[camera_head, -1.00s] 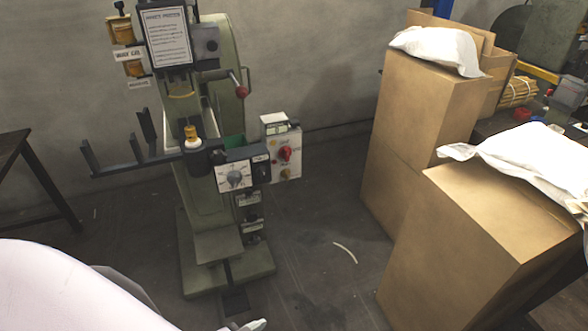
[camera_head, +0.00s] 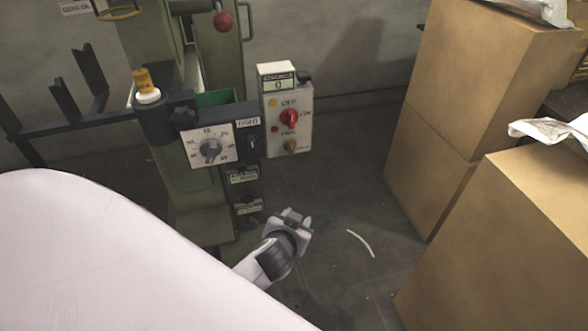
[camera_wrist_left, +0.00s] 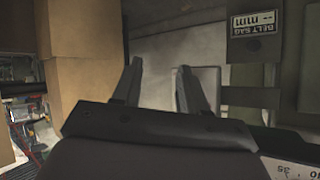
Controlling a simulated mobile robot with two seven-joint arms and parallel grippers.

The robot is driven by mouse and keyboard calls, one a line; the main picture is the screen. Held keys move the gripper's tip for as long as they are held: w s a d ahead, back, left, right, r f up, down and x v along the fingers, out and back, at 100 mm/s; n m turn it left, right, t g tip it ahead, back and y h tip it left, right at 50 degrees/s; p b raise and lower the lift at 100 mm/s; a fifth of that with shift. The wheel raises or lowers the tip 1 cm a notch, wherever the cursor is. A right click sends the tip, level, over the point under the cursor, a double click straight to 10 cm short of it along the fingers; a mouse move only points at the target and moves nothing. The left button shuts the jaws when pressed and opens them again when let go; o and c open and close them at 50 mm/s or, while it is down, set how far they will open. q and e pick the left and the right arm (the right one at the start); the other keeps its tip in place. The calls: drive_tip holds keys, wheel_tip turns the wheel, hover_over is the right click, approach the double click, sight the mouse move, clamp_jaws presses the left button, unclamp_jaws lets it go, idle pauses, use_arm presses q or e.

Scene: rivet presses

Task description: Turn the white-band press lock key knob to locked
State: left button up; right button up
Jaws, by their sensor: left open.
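The press (camera_head: 190,195) is green, with a post that carries a white band (camera_head: 148,97) under a yellow cap. A pale control box (camera_head: 303,134) on its right side bears a red knob (camera_head: 290,118) and, below it, a small brass knob (camera_head: 291,146) that looks like the lock key. Its setting is too small to read. My left gripper (camera_head: 296,217) is below the control box, apart from it. In the left wrist view its two fingers (camera_wrist_left: 160,72) are open with nothing between them. My right gripper is not in view.
A grey dial (camera_head: 210,150) on a white plate sits left of the control box. A red-balled lever (camera_head: 222,21) is above. A belt sag label (camera_wrist_left: 253,21) shows in the wrist view.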

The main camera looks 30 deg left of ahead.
use_arm(q)
drive_tip(key=w+a+f+n+t+y+b, duration=0.1)
drive_tip(key=w+a+n+y+b, duration=0.35)
drive_tip(key=w+b, duration=0.45)
drive_tip(key=n+y+b, duration=0.5)
drive_tip(key=y+b, duration=0.1)
drive_tip(key=b, duration=0.1)
approach(292, 147)
drive_tip(key=x, duration=0.2)
drive_tip(key=shift+m, duration=0.25)
drive_tip(key=x, duration=0.5)
drive_tip(key=shift+a+r+b, duration=0.1)
drive_tip(key=shift+b, duration=0.25)
drive_tip(key=shift+w+a, duration=0.45)
drive_tip(key=shift+w, duration=0.05)
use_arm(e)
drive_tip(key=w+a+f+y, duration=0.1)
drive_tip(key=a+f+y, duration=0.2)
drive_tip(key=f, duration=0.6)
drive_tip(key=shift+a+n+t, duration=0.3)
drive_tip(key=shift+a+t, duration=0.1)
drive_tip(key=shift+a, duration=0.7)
use_arm(q)
clamp_jaws()
